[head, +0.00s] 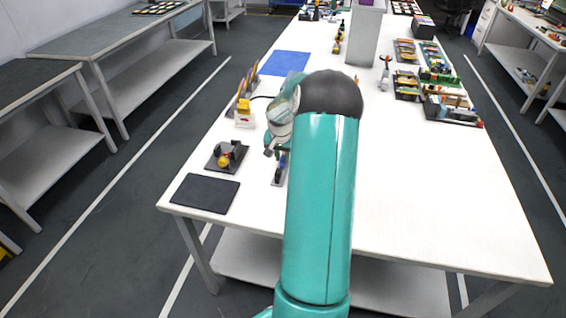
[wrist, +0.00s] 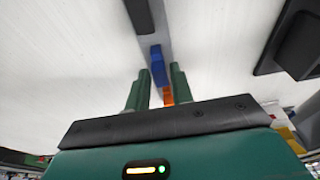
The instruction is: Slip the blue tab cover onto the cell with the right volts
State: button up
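A small blue piece (wrist: 158,66), which looks like the tab cover, lies on a narrow grey strip (wrist: 155,34) on the white table. It also shows in the head view (head: 282,161), below my wrist. My gripper (wrist: 160,72) is over it, with its green fingers apart, one on each side of the blue piece; I cannot tell whether they touch it. An orange part (wrist: 168,96) shows between the fingers, nearer the palm. In the head view my arm hides most of the gripper. I cannot make out cells or volt readings.
A black block (wrist: 139,15) sits on the strip. Left of it on the table (head: 430,215) are a dark fixture with a yellow part (head: 226,156), a black mat (head: 205,193) and a yellow-and-white item (head: 244,115). A blue mat (head: 286,63) lies farther back. The right front is clear.

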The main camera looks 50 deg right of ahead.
aim_at(283, 159)
jog(key=shift+c, duration=1.4)
jog(key=shift+r, duration=0.1)
jog(key=shift+r, duration=2.45)
